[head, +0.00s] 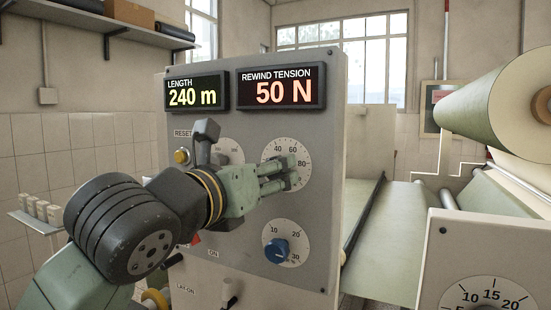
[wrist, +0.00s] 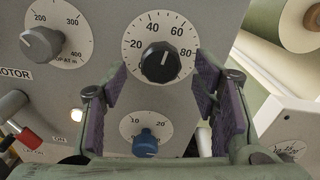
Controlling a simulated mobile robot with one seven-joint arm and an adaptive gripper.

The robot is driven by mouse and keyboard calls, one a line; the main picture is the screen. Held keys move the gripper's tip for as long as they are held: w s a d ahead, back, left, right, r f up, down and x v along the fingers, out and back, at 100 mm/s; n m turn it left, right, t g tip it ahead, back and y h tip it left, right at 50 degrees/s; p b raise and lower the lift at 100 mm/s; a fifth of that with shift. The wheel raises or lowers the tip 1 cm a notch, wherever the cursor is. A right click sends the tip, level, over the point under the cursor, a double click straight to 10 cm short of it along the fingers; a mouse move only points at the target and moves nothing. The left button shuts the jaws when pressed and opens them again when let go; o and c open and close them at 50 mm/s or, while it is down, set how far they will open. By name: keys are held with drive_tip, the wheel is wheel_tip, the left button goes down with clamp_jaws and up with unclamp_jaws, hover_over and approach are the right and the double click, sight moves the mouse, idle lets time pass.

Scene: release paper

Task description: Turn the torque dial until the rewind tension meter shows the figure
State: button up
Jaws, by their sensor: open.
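The rewind tension meter (head: 283,92) on the grey panel reads 50 N in the head view. My gripper (head: 291,173) reaches in front of the large upper-right dial. In the wrist view that dial's black knob (wrist: 161,62) sits on a white face (wrist: 137,35) marked 20 to 80. My open fingers (wrist: 162,72) stand on either side of the knob, with gaps between. The knob's white mark points roughly up. In the head view my gripper hides the knob. Below is a dial with a blue knob (head: 276,251), also in the wrist view (wrist: 146,142). I can read no torque label.
A grey knob (wrist: 42,43) on a 200 to 400 dial is to the left. A red-tipped lever (wrist: 24,134) is low left. The length display (head: 194,92) reads 240 m. A paper roll (head: 495,100) and another cabinet (head: 440,255) are at right.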

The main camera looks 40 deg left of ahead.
drive_tip(key=shift+p+x, duration=0.5)
drive_tip(key=shift+x, duration=1.4)
drive_tip(key=shift+c, duration=0.5)
